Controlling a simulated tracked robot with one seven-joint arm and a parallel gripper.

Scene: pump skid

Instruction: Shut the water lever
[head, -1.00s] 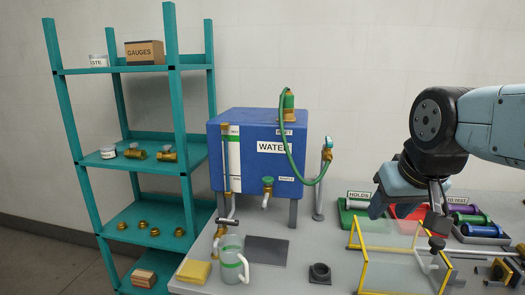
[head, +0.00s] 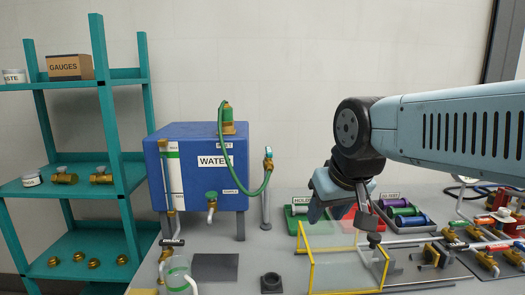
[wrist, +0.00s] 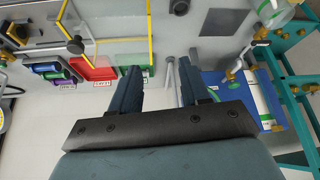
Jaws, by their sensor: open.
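The blue tank (head: 200,190) labelled WATER stands on the bench at left. A lever (head: 172,242) with a dark handle sits on the pipe below its sight tube, with the handle lying roughly level. At the far right, several valves with coloured handles (head: 482,246) stand on dark plates; I cannot read a water label there. My gripper (head: 318,208) hangs in the air right of the tank, apart from every lever. In the wrist view its two fingers (wrist: 160,88) are spread with nothing between them, and the tank (wrist: 222,88) shows beside them.
A clear jug (head: 178,275) stands below the lever. A yellow-edged clear guard (head: 345,272) stands under my arm. Coloured trays lie behind the guard. A teal shelf (head: 105,80) stands at left.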

